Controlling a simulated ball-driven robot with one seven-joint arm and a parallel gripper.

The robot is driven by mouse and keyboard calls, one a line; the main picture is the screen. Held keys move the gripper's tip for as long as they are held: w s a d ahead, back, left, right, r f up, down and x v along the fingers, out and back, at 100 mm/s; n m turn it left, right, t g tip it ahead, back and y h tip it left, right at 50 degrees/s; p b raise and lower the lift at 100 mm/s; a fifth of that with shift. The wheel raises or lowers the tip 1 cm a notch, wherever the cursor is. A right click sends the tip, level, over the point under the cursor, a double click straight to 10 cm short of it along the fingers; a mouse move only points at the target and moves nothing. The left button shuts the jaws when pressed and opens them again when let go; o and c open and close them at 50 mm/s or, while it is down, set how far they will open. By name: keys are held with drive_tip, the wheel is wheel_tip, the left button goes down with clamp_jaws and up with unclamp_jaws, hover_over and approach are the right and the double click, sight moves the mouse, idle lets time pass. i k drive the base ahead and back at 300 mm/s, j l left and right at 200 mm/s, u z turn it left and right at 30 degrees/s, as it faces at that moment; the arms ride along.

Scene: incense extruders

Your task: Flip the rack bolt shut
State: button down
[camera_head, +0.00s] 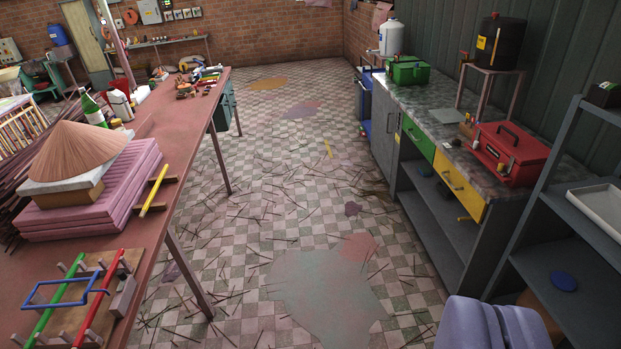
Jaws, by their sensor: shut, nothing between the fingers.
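A peg rack (97,320) stands at the bottom left on the red table, a wooden base with several grey pegs. A green rod (62,299) and a red rod (97,305) lie across it. A blue bent-rod loop (62,305) lies over both rods, and a grey block (123,296) sits at the rack's right edge. I cannot tell which part is the bolt, nor its position. My gripper is not clearly visible in this view.
The red table (170,110) bears pink stacked slabs (108,190), a conical hat (80,148) and a yellow stick (153,190). The checkered floor between table and right-hand workbench (425,118) is strewn with thin sticks. A blue-violet rounded object (475,325) fills the bottom right.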

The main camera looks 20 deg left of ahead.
sight(123, 278)
drive_tip(key=i+j+u, duration=0.3)
drive_tip(key=i+u, duration=0.2)
drive_tip(key=i+j+u, duration=0.1)
drive_tip(key=i+u, duration=0.75)
drive_tip(key=u, duration=0.15)
drive_tip(key=i+l+u, duration=0.3)
drive_tip(key=i+u, duration=0.9)
drive_tip(key=z, duration=1.2)
